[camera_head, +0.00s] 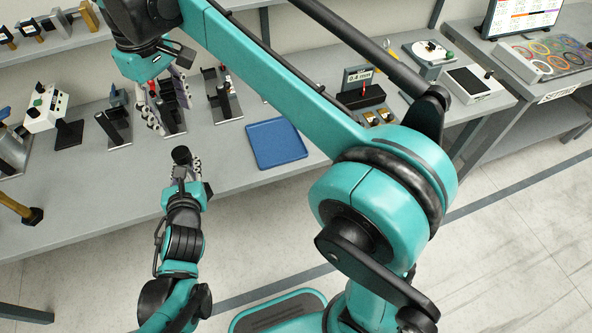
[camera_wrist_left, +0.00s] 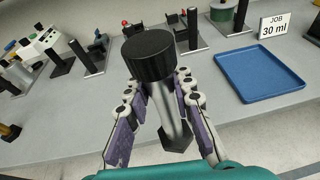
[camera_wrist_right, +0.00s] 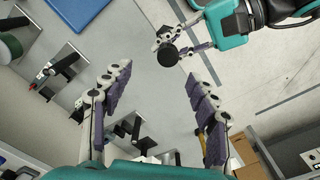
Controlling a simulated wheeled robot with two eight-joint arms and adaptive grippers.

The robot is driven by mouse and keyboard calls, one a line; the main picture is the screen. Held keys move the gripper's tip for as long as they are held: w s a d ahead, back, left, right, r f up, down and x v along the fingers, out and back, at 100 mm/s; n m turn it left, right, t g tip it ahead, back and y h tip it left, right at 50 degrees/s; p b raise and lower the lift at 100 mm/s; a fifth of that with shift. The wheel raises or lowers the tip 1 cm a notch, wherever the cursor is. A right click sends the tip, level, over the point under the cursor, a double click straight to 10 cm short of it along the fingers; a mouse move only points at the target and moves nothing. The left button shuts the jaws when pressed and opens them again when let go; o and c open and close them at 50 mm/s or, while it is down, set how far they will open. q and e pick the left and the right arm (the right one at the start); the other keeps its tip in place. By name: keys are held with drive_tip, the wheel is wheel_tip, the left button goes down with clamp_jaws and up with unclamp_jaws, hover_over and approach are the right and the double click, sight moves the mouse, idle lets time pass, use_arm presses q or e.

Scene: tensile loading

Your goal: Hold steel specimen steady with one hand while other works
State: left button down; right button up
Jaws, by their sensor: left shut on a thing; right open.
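The steel specimen (camera_wrist_left: 161,101) is a shiny rod with thick black ends. In the left wrist view it stands tilted between the fingers of my left gripper (camera_wrist_left: 155,84), which is shut on it. In the head view its black end (camera_head: 181,155) shows above my left gripper (camera_head: 183,170), over the bench's front edge. My right gripper (camera_head: 168,105) is open and farther back, above the black stands. In the right wrist view its fingers (camera_wrist_right: 158,78) are spread with nothing between them. The specimen's black end (camera_wrist_right: 168,55) shows beyond them, apart from them.
A blue tray (camera_head: 276,143) lies on the bench to the right. Several black stands (camera_head: 222,98) are behind the grippers. A white device (camera_head: 46,108) and a yellow-handled tool (camera_head: 20,207) are at the left. The bench front between tool and tray is mostly clear.

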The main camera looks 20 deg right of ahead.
drive_tip(key=s+d+f+m+t, duration=0.2)
drive_tip(key=d+f, duration=0.1)
drive_tip(key=d, duration=0.4)
drive_tip(key=s+d+f+m+t, duration=0.1)
drive_tip(key=s+d+f+m, duration=0.15)
drive_tip(key=d, duration=0.35)
drive_tip(key=s+d+f+m+t, duration=0.3)
drive_tip(key=s+d+f, duration=0.6)
drive_tip(key=f, duration=0.5)
drive_tip(key=shift+s+d+m+t, duration=0.35)
drive_tip(key=shift+d+t, duration=0.05)
drive_tip(key=shift+d, duration=0.5)
